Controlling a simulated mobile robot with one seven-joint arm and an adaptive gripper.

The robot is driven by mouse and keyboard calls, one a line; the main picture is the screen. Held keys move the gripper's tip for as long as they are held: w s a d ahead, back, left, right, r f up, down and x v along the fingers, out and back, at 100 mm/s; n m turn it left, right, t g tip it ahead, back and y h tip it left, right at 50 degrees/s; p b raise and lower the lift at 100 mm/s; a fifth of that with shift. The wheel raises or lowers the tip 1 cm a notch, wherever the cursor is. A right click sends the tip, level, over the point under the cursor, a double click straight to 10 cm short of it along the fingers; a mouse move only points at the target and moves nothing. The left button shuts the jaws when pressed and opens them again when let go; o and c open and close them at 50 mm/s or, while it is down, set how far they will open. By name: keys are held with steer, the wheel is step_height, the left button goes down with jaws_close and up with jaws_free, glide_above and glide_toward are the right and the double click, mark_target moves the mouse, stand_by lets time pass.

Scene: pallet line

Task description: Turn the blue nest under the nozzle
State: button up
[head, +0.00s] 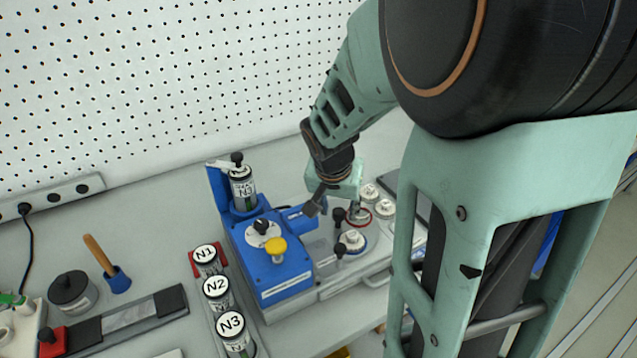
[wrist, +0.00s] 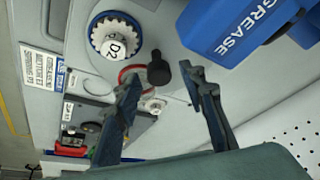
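The blue nest (head: 352,250) is a blue ring around a white-topped part, at the front of the turntable in the head view. In the wrist view the blue nest (wrist: 95,45) holds a part marked D2, at upper left. A black knob (wrist: 158,70) stands beside it, between my fingertips in the picture. My gripper (head: 326,207) is open beside the blue dispenser head (head: 295,213); its fingers (wrist: 162,80) show apart, with no visible grip on the knob. The dispenser reads GREASE (wrist: 250,25) in the wrist view. The nozzle tip is hidden.
A red-ringed nest (head: 363,221) and two white-topped parts (head: 369,191) sit behind the blue nest. A yellow button (head: 276,246) is on the blue housing (head: 283,287). Canisters N1 (head: 205,258), N2 (head: 217,289) and N3 (head: 233,325) stand in a rack at the front left.

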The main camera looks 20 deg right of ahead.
steer(key=shift+c, duration=0.5)
jaws_close()
steer(key=shift+f+m+b, duration=0.2)
steer(key=shift+m+b, duration=0.4)
steer(key=shift+b, duration=0.5)
steer(key=shift+m+h+b, duration=0.5)
steer(key=shift+m+b, duration=0.2)
steer(key=shift+b, duration=0.25)
steer(key=shift+w+a+r+m+g+h+b, duration=0.15)
steer(key=shift+m+g+b, duration=0.3)
steer(key=shift+m+b, duration=0.55)
steer(key=shift+d+f+m+g+h+b, duration=0.1)
steer(key=shift+m+g+h+b, duration=0.25)
steer(key=shift+m+b, duration=0.65)
steer(key=shift+w+r+m+g+b, duration=0.15)
steer(key=shift+m+g, duration=0.45)
steer(key=shift+m, duration=0.8)
steer(key=shift+f+m+g+b, duration=0.15)
steer(key=shift+m+g, duration=0.45)
steer(key=shift+m, duration=0.8)
steer(key=shift+w+r+m+g+p, duration=0.1)
steer(key=shift+m+g+p, duration=0.35)
steer(key=shift+m, duration=0.75)
steer(key=shift+r+m+g+p, duration=0.1)
steer(key=shift+m+g+p, duration=0.3)
steer(key=shift+m, duration=0.8)
steer(key=shift+f+m+g+y, duration=0.1)
steer(key=shift+m+g+y, duration=0.2)
steer(key=shift+m, duration=0.2)
